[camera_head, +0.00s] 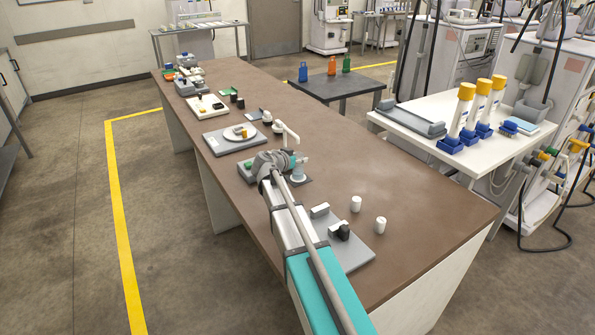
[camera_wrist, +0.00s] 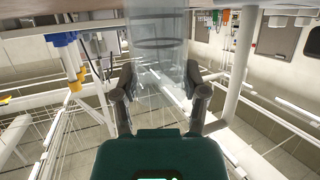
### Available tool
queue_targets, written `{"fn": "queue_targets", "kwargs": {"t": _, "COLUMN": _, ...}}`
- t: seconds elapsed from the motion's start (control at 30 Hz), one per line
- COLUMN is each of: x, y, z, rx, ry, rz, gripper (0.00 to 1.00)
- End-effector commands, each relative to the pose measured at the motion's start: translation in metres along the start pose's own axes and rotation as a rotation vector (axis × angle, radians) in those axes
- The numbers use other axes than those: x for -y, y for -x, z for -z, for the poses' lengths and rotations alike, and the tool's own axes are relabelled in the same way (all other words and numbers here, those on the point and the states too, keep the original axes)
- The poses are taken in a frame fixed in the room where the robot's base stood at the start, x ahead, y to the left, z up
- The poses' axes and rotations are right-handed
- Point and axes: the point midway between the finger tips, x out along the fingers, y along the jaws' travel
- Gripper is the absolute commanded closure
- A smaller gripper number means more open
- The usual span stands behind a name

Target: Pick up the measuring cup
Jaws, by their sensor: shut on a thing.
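The measuring cup is a clear, see-through cylinder with a dark ring around it; in the wrist view (camera_wrist: 160,45) it stands between the two fingers of my gripper (camera_wrist: 160,78). My gripper is shut on it, a finger on each side. In the head view my gripper (camera_head: 291,161) is over the middle of the long brown table (camera_head: 350,180), and the cup (camera_head: 299,175) shows as a small pale shape at its tip. My arm hides part of the table there. I cannot tell whether the cup touches the table.
Two white containers (camera_head: 355,204) (camera_head: 380,224) stand to the right of my arm, near a grey tray (camera_head: 359,251). A white-armed device (camera_head: 287,133) stands just behind my gripper. A scale-like plate (camera_head: 229,139) lies farther left.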

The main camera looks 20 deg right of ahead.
Motion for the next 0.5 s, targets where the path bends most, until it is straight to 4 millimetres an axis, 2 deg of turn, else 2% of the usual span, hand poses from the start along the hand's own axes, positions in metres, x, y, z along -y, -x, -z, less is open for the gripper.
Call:
{"fn": "queue_targets", "kwargs": {"t": 0.03, "x": 0.0, "y": 0.0, "z": -0.0001, "rx": 0.0, "ry": 0.0, "rz": 0.0, "gripper": 0.89}}
{"fn": "queue_targets", "kwargs": {"t": 0.1, "x": 0.0, "y": 0.0, "z": -0.0001, "rx": 0.0, "ry": 0.0, "rz": 0.0, "gripper": 1.0}}
{"fn": "queue_targets", "kwargs": {"t": 0.5, "x": 0.0, "y": 0.0007, "z": 0.0018, "rx": 0.0, "ry": 0.0, "rz": 0.0, "gripper": 1.0}}
